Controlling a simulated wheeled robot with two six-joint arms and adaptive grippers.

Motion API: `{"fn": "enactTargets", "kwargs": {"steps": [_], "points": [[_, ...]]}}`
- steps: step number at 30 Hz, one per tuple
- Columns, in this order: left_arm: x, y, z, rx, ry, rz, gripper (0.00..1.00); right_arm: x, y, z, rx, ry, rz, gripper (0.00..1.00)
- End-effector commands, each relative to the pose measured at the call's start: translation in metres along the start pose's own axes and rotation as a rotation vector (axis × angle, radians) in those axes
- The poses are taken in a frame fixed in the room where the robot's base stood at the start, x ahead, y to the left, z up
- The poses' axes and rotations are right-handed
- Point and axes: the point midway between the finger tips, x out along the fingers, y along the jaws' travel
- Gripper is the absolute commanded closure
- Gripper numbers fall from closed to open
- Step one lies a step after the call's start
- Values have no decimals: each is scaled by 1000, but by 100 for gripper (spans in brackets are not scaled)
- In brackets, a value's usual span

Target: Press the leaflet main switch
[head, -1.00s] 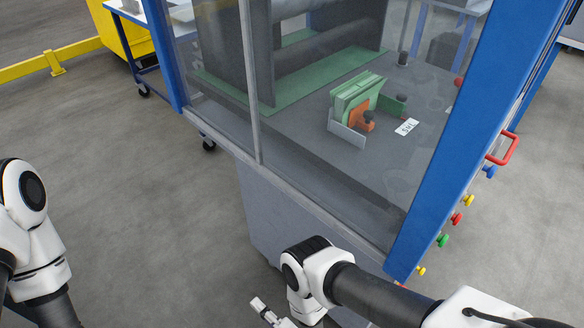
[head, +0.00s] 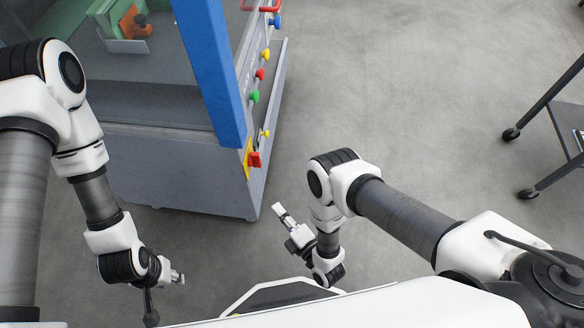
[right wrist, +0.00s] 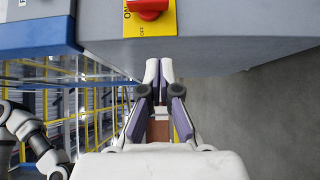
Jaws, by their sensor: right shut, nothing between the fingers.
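The main switch is a red knob (head: 254,159) on a yellow plate (head: 247,157), low on the machine's side in the head view. In the right wrist view the red knob (right wrist: 147,7) is cut off by the top edge, on its yellow plate (right wrist: 150,25) marked ON and OFF. My right gripper (head: 279,210) is shut and empty, below and right of the switch in the head view. In the right wrist view its fingertips (right wrist: 159,66) lie below the plate, apart from the knob. My left gripper (head: 178,278) is small at lower left; its jaw opening is unclear.
The grey cabinet (head: 180,180) with a blue post (head: 209,70) stands at left. Yellow (head: 265,134), green (head: 254,97), red (head: 260,74) and blue (head: 274,22) buttons line its side. Open floor (head: 400,110) lies to the right, with a wheeled cart (head: 570,130) at the far right.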

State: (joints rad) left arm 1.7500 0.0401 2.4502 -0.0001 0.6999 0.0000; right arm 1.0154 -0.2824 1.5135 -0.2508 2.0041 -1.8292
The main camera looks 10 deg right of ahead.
Motion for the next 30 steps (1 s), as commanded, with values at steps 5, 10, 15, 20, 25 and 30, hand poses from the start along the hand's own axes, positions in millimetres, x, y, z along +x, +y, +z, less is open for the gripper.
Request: {"fn": "enactTargets", "kwargs": {"steps": [5, 10, 15, 20, 25, 30], "points": [[0, 0, 0, -1, 0, 0, 60, 0, 0, 0, 0, 0, 0, 100], [0, 0, 0, 0, 0, 0, 60, 0, 0, 0, 0, 0, 0, 100], [16, 0, 0, 0, 1, 0, 60, 9, -5, 0, 1, 1, 2, 100], [51, 0, 0, 0, 0, 0, 60, 28, -11, -1, -2, 3, 3, 100], [39, 0, 0, 0, 1, 0, 60, 67, 0, 0, -1, 0, 5, 100], [43, 0, 0, 0, 0, 0, 60, 104, 0, 0, -1, 0, 5, 100]]}}
